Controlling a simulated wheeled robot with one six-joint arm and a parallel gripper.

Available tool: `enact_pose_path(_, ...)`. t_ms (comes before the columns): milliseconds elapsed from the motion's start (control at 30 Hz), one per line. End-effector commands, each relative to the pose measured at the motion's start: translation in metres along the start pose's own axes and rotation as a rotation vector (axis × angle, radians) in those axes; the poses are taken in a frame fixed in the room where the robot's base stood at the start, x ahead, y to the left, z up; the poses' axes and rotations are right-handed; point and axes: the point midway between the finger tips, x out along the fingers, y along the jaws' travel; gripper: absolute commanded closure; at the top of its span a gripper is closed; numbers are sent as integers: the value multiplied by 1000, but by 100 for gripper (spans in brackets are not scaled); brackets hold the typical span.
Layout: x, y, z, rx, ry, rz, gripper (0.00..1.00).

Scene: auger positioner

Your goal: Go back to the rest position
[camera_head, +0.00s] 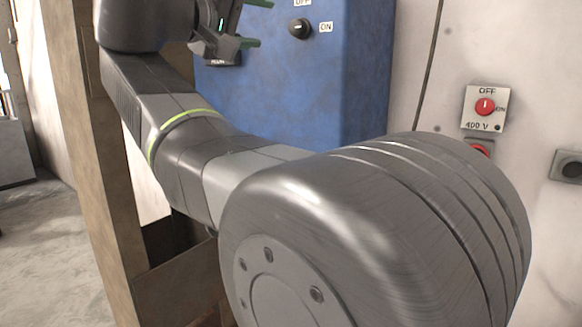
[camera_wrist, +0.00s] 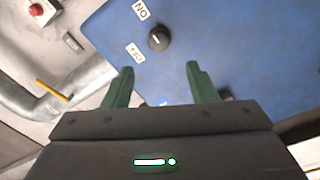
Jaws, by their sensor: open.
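My gripper (camera_wrist: 158,82) is open and empty, with its two green fingers apart in the wrist view. In the head view my gripper (camera_head: 254,22) shows at the top, partly cut off by the frame edge, in front of the blue cabinet (camera_head: 300,100). A black rotary knob (camera_head: 299,28) with OFF and ON labels is on the cabinet face. In the wrist view the knob (camera_wrist: 158,38) lies beyond the fingertips, apart from them. My arm fills much of the head view and hides the lower part of the cabinet.
A red switch (camera_head: 485,106) marked 400 V, with OFF and ON, is on the pale wall at right. A dark socket (camera_head: 570,168) is beside it. A brown post (camera_head: 85,120) stands at left. A grey pipe (camera_wrist: 60,100) with a yellow lever (camera_wrist: 52,90) shows in the wrist view.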

Motion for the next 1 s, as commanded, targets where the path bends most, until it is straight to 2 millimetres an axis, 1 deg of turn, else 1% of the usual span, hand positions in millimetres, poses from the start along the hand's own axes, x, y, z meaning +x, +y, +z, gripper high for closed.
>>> enact_pose_path(33, 7, 0, 1, 0, -4, 2, 48)
enact_pose_path(467, 66, 0, 1, 0, -3, 2, 48)
enact_pose_path(733, 109, 0, 1, -1, -3, 2, 48)
enact_pose_path(800, 108, 5, -2, -67, 3, -1, 48)
enact_pose_path(1000, 107, 5, -2, -284, 10, -4, 48)
